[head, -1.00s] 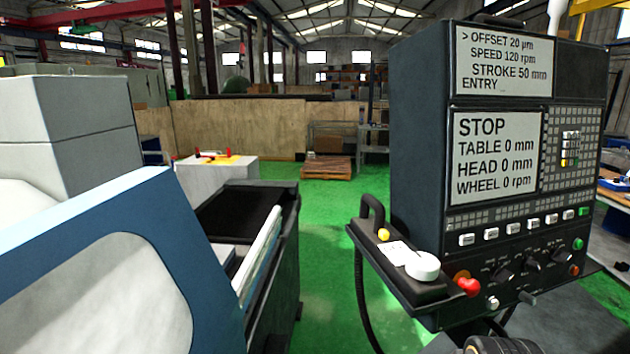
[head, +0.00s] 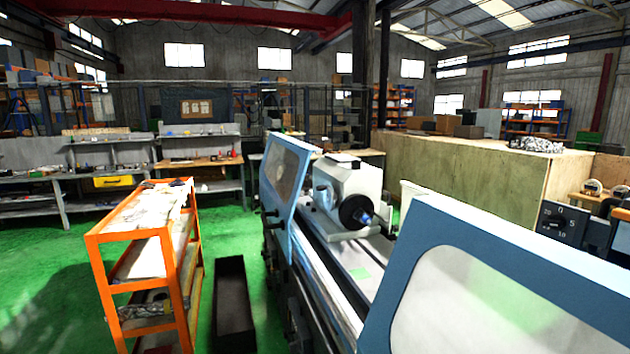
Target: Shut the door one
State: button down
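The grinder has two blue-framed doors with windows, one at the middle left (head: 285,178) and one large in the right foreground (head: 505,290). I cannot tell which is door one. A wide gap lies between them. Through it show the white workhead (head: 347,190) with its dark round chuck and the machine table (head: 362,262) with a green patch. The lower part of the near door is cut off by the frame edge. My gripper is not in view.
An orange shelf cart (head: 145,262) stands on the green floor left of the grinder. A dark narrow trough (head: 233,305) lies between cart and machine. Grey workbenches (head: 60,195) line the back left. A wooden partition (head: 460,180) stands behind the machine. The left floor is open.

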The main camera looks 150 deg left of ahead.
aim_at(280, 184)
jog(key=u, duration=5.4)
jog(key=i, duration=0.65)
jog(key=u, duration=0.45)
jog(key=i, duration=1.8)
jog(key=z, duration=0.25)
